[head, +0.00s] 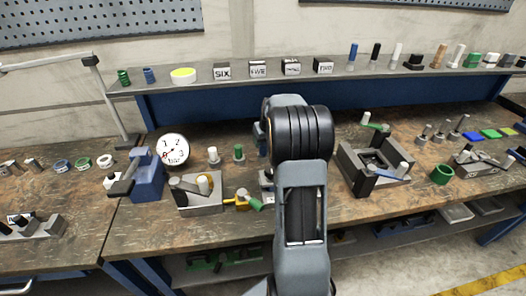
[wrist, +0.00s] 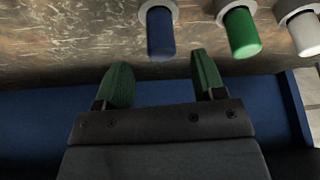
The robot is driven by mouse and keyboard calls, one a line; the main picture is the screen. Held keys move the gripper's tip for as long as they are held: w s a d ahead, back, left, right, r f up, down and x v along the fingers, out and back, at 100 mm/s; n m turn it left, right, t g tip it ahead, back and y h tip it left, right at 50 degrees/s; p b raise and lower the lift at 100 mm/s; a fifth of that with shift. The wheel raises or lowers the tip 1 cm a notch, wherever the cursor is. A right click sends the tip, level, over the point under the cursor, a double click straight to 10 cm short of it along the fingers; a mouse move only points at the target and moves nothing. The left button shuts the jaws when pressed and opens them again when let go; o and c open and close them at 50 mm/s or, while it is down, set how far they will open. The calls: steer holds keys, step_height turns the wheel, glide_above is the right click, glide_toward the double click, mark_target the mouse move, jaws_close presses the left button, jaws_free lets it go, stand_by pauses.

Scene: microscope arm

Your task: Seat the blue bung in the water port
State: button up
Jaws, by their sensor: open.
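The blue bung (wrist: 160,34) shows in the wrist view at the top, a blue cylinder with a pale grey collar at its upper end. My gripper (wrist: 160,70) is open, with a green finger on each side. The bung's lower end lies roughly in line with the gap between the fingertips; I cannot tell whether it is between them, and nothing is gripped. In the head view my arm hides the gripper and most of the area around the bung. I cannot identify the water port with certainty in either view.
In the wrist view a green bung (wrist: 241,33) and a white bung (wrist: 304,34) stand right of the blue one. In the head view a grey fixture (head: 200,192), a blue clamp-like block (head: 147,176) and a dark open frame (head: 372,167) occupy the bench.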

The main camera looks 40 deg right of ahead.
mark_target(264, 144)
steer(key=shift+p+x, duration=0.6)
steer(key=shift+x, duration=2.6)
steer(key=shift+a, duration=0.15)
steer(key=c, duration=1)
steer(key=shift+c, duration=0.3)
steer(key=shift+r, duration=0.1)
